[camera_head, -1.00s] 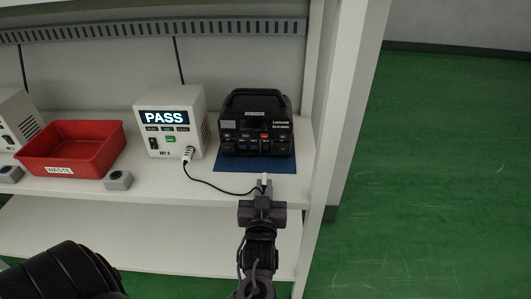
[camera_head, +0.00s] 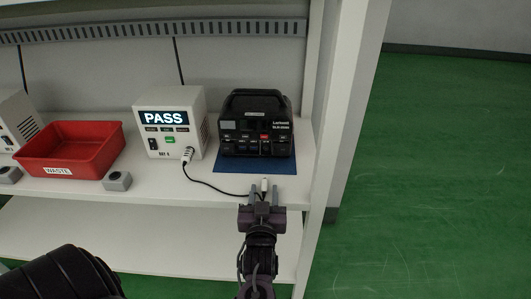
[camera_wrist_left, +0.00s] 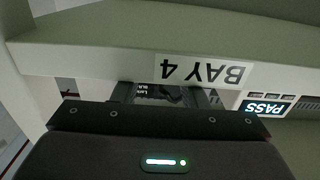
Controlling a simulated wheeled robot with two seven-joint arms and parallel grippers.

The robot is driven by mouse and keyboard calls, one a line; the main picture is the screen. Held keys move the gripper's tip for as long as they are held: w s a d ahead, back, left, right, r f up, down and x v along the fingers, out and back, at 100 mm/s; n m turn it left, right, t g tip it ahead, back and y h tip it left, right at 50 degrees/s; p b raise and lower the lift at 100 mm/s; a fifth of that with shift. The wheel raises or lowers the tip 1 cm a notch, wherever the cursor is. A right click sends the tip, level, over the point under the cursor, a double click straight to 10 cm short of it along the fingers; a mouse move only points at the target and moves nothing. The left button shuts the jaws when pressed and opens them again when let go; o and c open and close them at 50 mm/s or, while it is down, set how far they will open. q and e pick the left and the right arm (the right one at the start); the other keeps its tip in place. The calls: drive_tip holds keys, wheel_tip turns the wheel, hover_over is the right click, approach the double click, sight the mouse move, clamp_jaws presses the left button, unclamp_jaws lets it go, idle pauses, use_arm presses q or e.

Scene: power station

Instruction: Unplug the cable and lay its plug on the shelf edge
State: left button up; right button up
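The black power station (camera_head: 257,125) stands upright on a blue mat (camera_head: 232,180) at the right of the shelf. A dark cable (camera_head: 215,192) runs from the front of the white PASS box (camera_head: 181,131) to a small pale plug (camera_head: 264,184). The plug lies near the shelf's front edge, clear of the power station. My left gripper (camera_head: 263,194) is open just in front of the plug, its fingers apart on either side. Its spread fingers also show in the left wrist view (camera_wrist_left: 161,94).
A red WASTE bin (camera_head: 85,163) and a small grey block (camera_head: 117,181) stand left of the PASS box. A lower shelf (camera_head: 150,238) lies below. Green floor is clear at right.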

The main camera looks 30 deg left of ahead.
use_arm(q)
drive_tip(key=shift+s, duration=0.1)
